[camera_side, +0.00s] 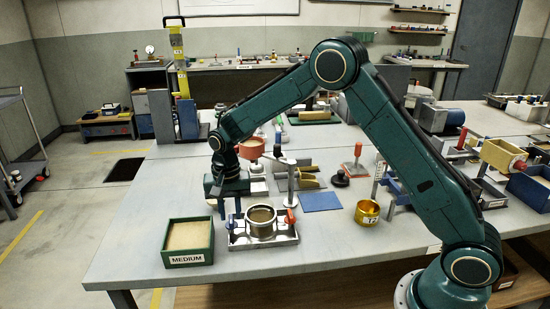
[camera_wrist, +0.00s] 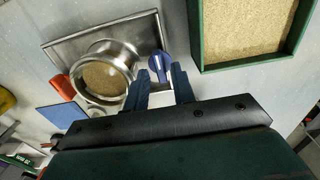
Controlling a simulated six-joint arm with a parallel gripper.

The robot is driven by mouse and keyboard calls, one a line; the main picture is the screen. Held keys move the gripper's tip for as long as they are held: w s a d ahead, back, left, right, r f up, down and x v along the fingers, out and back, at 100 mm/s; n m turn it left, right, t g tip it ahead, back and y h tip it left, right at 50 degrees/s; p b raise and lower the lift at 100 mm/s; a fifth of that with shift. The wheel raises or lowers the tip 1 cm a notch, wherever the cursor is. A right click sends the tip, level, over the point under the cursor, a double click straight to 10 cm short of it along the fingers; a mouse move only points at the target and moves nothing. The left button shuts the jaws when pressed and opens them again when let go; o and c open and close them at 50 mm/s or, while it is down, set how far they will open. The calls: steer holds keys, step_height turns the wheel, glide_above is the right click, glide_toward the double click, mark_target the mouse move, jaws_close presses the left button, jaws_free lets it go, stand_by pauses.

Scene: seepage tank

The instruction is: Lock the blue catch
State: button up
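The blue catch (camera_wrist: 160,64) is a small blue lever on the metal tray (camera_wrist: 62,48), beside the round metal ring holder (camera_wrist: 134,62) with a tan surface inside. In the side view the blue catch (camera_side: 231,222) stands at the tray's left edge, partly hidden by my fingers. My gripper (camera_wrist: 160,80) points down over the catch, its two blue fingers apart, one on each side of it. In the side view my gripper (camera_side: 230,209) is just above the catch. I cannot tell whether the fingers touch it.
A red-orange catch (camera_side: 290,217) sits on the tray's opposite side. A green box (camera_side: 188,262) labelled MEDIUM with tan grains stands at the left. A blue mat (camera_side: 321,201) and a yellow cup (camera_side: 367,213) lie to the right. The table front is clear.

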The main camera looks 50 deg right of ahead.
steer(key=shift+f, duration=1.4)
steer(key=shift+r, duration=0.1)
jaws_close()
